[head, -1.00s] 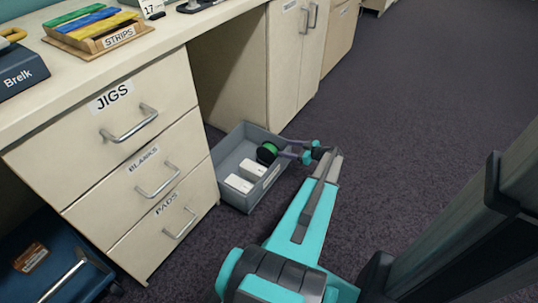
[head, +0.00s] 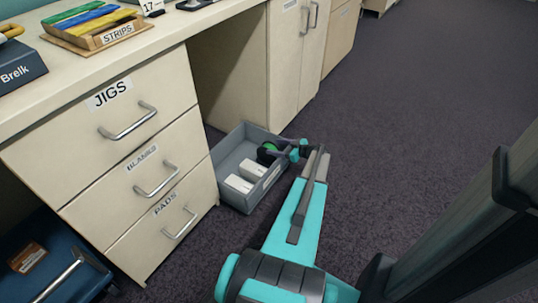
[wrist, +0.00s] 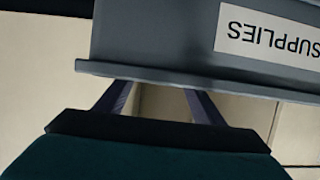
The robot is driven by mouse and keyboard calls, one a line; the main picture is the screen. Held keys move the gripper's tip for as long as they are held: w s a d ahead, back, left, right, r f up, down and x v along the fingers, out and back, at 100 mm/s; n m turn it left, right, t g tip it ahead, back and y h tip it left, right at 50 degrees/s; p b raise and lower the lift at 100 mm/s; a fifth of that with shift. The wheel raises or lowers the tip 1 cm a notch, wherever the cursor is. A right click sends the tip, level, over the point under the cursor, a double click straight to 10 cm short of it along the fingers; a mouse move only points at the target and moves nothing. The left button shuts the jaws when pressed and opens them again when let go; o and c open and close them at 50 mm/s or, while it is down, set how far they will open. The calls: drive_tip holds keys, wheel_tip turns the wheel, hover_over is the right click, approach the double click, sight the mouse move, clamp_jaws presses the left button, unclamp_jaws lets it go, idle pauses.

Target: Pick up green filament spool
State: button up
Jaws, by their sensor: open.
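The green filament spool (head: 266,150), green with black sides, is in the grey bin (head: 226,151) on the floor, at the bin's right end. My gripper (head: 281,149) is open and reaches over the bin's right side, with its fingers at the spool; in the head view I cannot tell whether they touch it. In the wrist view, the two open fingers (wrist: 160,97) run behind the rim of the bin (wrist: 170,72), which hides their tips. The spool is hidden in the wrist view.
Two white boxes (head: 244,179) lie in the bin, in front of the spool. The drawer cabinet (head: 140,165) stands just left of the bin, and a cupboard (head: 290,70) behind it. The carpet (head: 420,100) to the right is clear.

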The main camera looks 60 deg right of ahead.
sight(270, 145)
drive_tip(key=shift+b+x, duration=0.8)
drive_tip(key=shift+x, duration=1.7)
drive_tip(key=shift+r, duration=0.1)
drive_tip(key=shift+c, duration=0.5)
clamp_jaws()
drive_tip(key=shift+r+p, duration=1.4)
drive_tip(key=shift+r, duration=3.6)
